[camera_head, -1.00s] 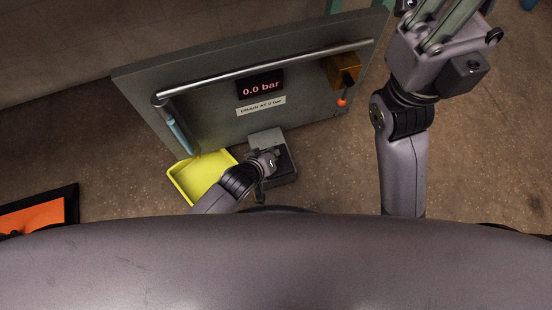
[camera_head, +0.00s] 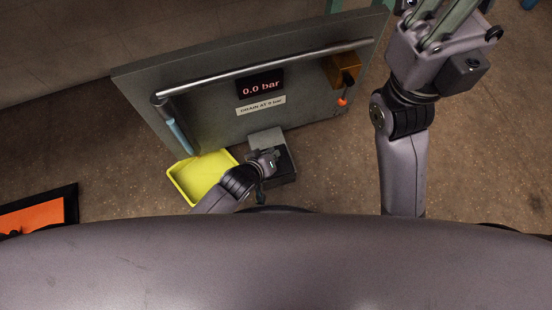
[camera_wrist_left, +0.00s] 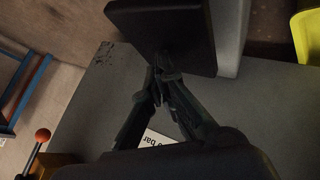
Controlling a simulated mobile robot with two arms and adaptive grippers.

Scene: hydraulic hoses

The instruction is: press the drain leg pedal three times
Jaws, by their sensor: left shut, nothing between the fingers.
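The drain leg pedal is a dark flat plate (camera_wrist_left: 165,35) at the top of the left wrist view. It sits on a grey housing (camera_head: 266,138) at the foot of the panel in the head view. My left gripper (camera_wrist_left: 157,74) is shut and empty, and its fingertips overlap the pedal's edge in the wrist view. I cannot tell whether they touch it. In the head view my left wrist covers part of the pedal. My right gripper (camera_head: 440,22) is raised at the upper right, its fingertips cut off by the frame.
The upright grey panel (camera_head: 215,125) carries a display (camera_head: 261,87) reading 0.0 bar, a label (camera_head: 261,105), a metal rail (camera_head: 265,70), a blue-handled lever (camera_head: 177,135) and an orange knob (camera_head: 342,102). A yellow tray (camera_head: 180,187) lies left of the pedal housing. An orange mat (camera_head: 35,217) lies at far left.

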